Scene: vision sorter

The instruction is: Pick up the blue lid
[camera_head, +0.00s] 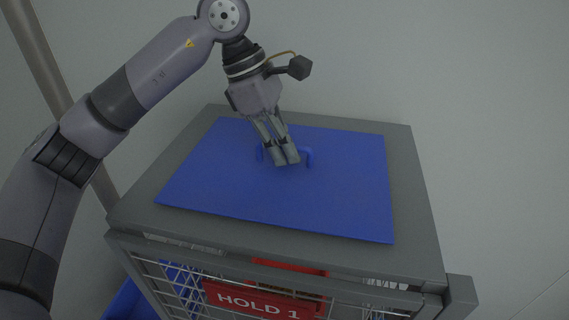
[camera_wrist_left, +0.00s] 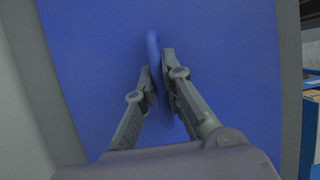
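The blue lid (camera_head: 340,190) is a flat square plate on top of the grey cage. It also fills most of the left wrist view (camera_wrist_left: 240,80). A blue loop handle (camera_head: 308,158) stands at its middle. My left gripper (camera_head: 287,160) points down at the handle. The fingers hide the middle of the handle in the head view. My right gripper is not in view.
The grey cage (camera_head: 420,210) has mesh sides and a red sign (camera_head: 258,300) reading "HOLD 1". Something red shows inside behind the mesh. A blue bin (camera_head: 128,302) is at the lower left. The pale wall and floor around the cage look clear.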

